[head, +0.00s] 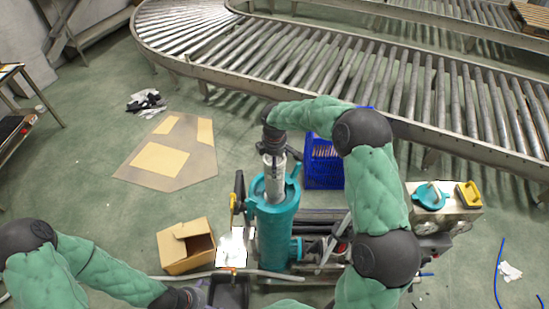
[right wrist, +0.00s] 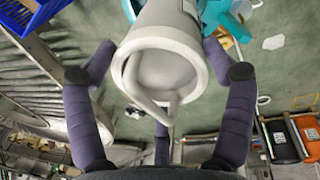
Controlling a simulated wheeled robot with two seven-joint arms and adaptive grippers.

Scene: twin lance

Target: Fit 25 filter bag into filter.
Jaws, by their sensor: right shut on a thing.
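The filter bag (head: 274,168) is a pale grey cylinder, upright in the head view. Its white rim and wire handle (right wrist: 163,60) face the right wrist camera. My right gripper (head: 276,150) is shut on the bag near its top, with dark fingers around it in the right wrist view. The filter (head: 277,235) is a tall teal housing directly below. The bag's lower end is at the housing's mouth; I cannot tell how far inside it is. My left gripper (head: 208,293) is low by the housing's left side, partly cut off, its jaws unclear.
A teal lid (head: 430,196) and a yellow item (head: 468,194) lie on a metal box at right. A blue crate (head: 323,168) stands behind the filter. An open cardboard box (head: 186,246) is at left. A roller conveyor (head: 330,65) crosses the back.

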